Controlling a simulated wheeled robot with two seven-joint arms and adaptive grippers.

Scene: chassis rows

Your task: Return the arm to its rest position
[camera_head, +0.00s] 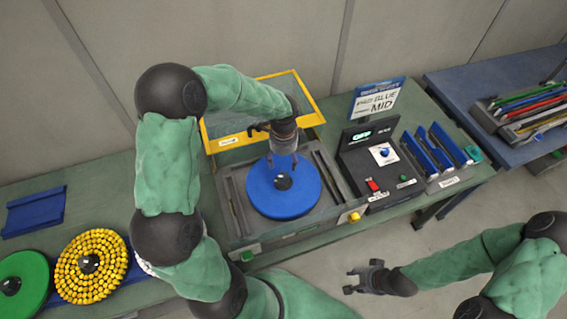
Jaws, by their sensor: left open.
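My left arm, in green sleeves with black joints, reaches over the workbench (100,172) in the head view. My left gripper (284,165) is open above a blue disc (262,199), near the disc's dark hub. Whether the fingers touch the hub cannot be told from this view. The blue disc lies in a grey machine (237,232) with a yellow-framed clear lid (318,92) standing raised behind it. My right gripper (362,277) is at the lower right, over the floor in front of the bench. Its fingers look spread apart, with nothing between them.
A green disc (28,275) and a yellow beaded disc (67,270) lie at the left, near a blue tray (35,209). A control box (368,160), a sign (378,101) and blue slotted parts (440,150) stand right of the machine. A blue table (470,80) is further right.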

